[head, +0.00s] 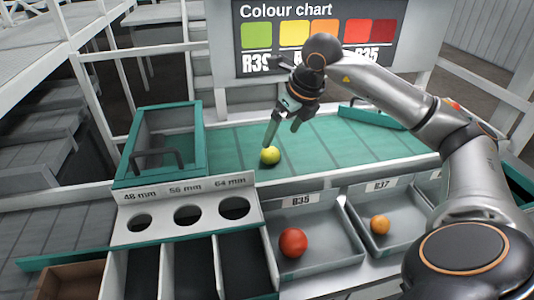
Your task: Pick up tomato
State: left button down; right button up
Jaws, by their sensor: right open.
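A yellow-green tomato (270,155) lies on the green belt (335,143) near its front edge. My right gripper (283,138) is above the belt, just over and slightly right of the tomato in the picture. Its fingers are open and point down, with nothing between them. One fingertip appears close to the tomato's top; I cannot tell whether they touch. My left gripper is not in view.
A sizing panel (163,217) with three holes, marked 48, 56 and 64 mm, stands in front at left. A green-framed box (198,140) with a handle is left of the belt. The colour chart (312,15) stands behind. The belt right of the tomato is clear.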

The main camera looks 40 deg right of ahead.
aim_at(273, 151)
jog(key=x, duration=0.9)
jog(key=shift+d+f, duration=0.1)
jog(key=shift+c, duration=0.3)
jog(key=c, duration=0.9)
jog(key=shift+r, duration=0.2)
jog(key=shift+c, duration=0.2)
jog(key=shift+r, duration=0.2)
notch_tip(273, 151, up, 2)
jog(key=shift+r, duration=0.15)
jog(key=s+a+r, duration=0.2)
jog(key=s+r, duration=0.3)
jog(key=s, duration=0.1)
jog(key=s+a+r+b, duration=0.1)
jog(key=s+a+r, duration=0.2)
jog(key=s+r, duration=0.2)
jog(key=shift+s+a, duration=0.35)
jog(key=shift+s, duration=0.6)
